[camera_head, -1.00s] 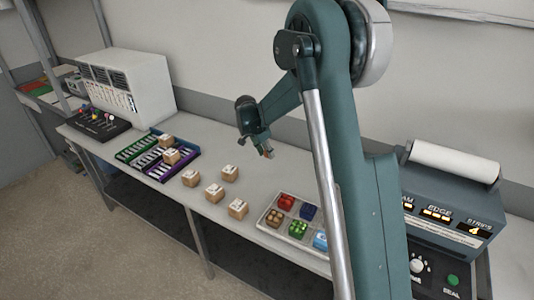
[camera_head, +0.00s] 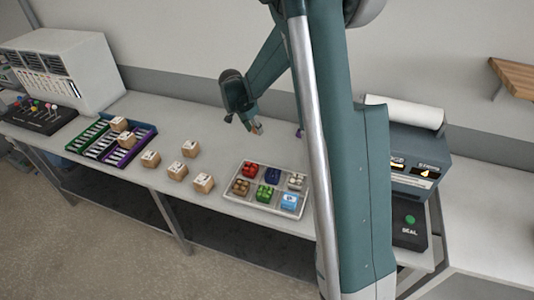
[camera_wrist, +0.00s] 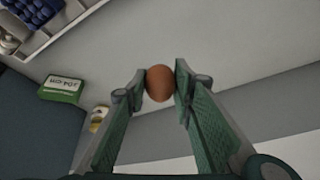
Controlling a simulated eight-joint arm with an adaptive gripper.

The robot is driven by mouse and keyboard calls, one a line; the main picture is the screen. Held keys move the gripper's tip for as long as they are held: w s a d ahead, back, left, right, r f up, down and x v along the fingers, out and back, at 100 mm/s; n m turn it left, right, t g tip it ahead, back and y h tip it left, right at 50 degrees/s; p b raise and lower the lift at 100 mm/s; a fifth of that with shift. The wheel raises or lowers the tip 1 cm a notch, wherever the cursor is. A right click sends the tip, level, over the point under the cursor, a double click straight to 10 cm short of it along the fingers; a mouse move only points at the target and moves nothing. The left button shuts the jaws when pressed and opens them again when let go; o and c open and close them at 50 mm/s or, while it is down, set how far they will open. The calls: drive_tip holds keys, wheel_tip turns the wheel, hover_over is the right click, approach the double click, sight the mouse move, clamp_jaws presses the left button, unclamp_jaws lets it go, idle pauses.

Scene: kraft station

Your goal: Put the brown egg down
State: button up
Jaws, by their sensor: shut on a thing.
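The brown egg (camera_wrist: 160,83) is pinched between the two green fingertips of my gripper (camera_wrist: 159,88) in the wrist view. In the head view my gripper (camera_head: 256,127) hangs above the back of the white bench, behind the sectioned tray (camera_head: 231,201). The egg is small there, at the fingertips. The bench top shows grey beneath the egg in the wrist view, and I cannot tell the exact height above it.
The tray holds red, blue, green, brown and white items. A green box (camera_wrist: 62,89) shows in the wrist view. A sealing machine (camera_head: 410,220) is at right.

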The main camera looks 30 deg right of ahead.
drive_tip(key=shift+m, duration=0.3)
drive_tip(key=s+d, duration=0.1)
drive_tip(key=s, duration=0.1)
drive_tip(key=s+d, duration=0.2)
drive_tip(key=shift+s+d, duration=0.15)
drive_tip(key=shift+d, duration=0.1)
drive_tip(key=shift+f, duration=0.15)
drive_tip(key=shift+f, duration=3)
drive_tip(key=shift+f, duration=1.85)
drive_tip(key=shift+f+b, duration=0.2)
drive_tip(key=shift+b, duration=0.1)
drive_tip(key=o, duration=0.7)
